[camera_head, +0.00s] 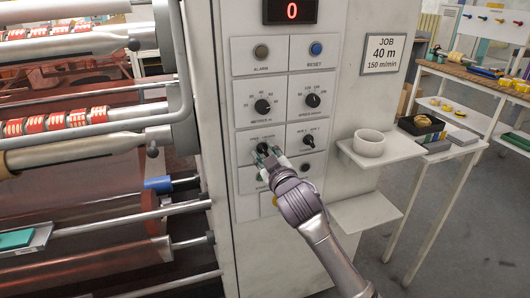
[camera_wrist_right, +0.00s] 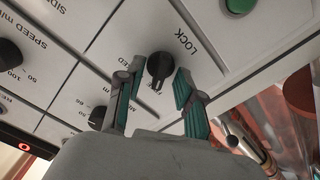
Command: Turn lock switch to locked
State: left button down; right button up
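The lock switch is a small black rotary knob (camera_wrist_right: 160,67) on the white control panel (camera_head: 283,75). In the wrist view, the word LOCK is printed beside it, with a smaller label that I read as FREE near its pointer end. In the head view the knob is largely hidden by my right gripper (camera_head: 268,158). My right gripper is open, also in the wrist view (camera_wrist_right: 155,92), with its green-padded fingers on either side of the knob. A gap shows between the knob and each finger; the exact depth is unclear. My left gripper is not in view.
Other black knobs (camera_head: 262,106) for metres and speed sit above, with alarm and reset buttons at the top. A green button (camera_wrist_right: 240,5) is near the lock switch. A shelf with a white cup (camera_head: 369,143) juts out at right. Rollers (camera_head: 90,145) fill the left.

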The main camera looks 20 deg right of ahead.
grip_shut()
dwell(0.5)
jog(key=m+p, duration=0.2)
jog(key=m, duration=0.1)
jog(key=shift+r+m, duration=0.15)
jog(key=shift+m, duration=0.15)
jog(key=m+p, duration=0.2)
jog(key=m, duration=0.1)
jog(key=shift+d+m+p, duration=0.1)
jog(key=shift+m+p, duration=0.2)
jog(key=m+p, duration=0.2)
jog(key=m, duration=0.2)
jog(key=shift+d+m+p, duration=0.1)
jog(key=shift+m+p, duration=0.2)
jog(key=shift+p, duration=0.1)
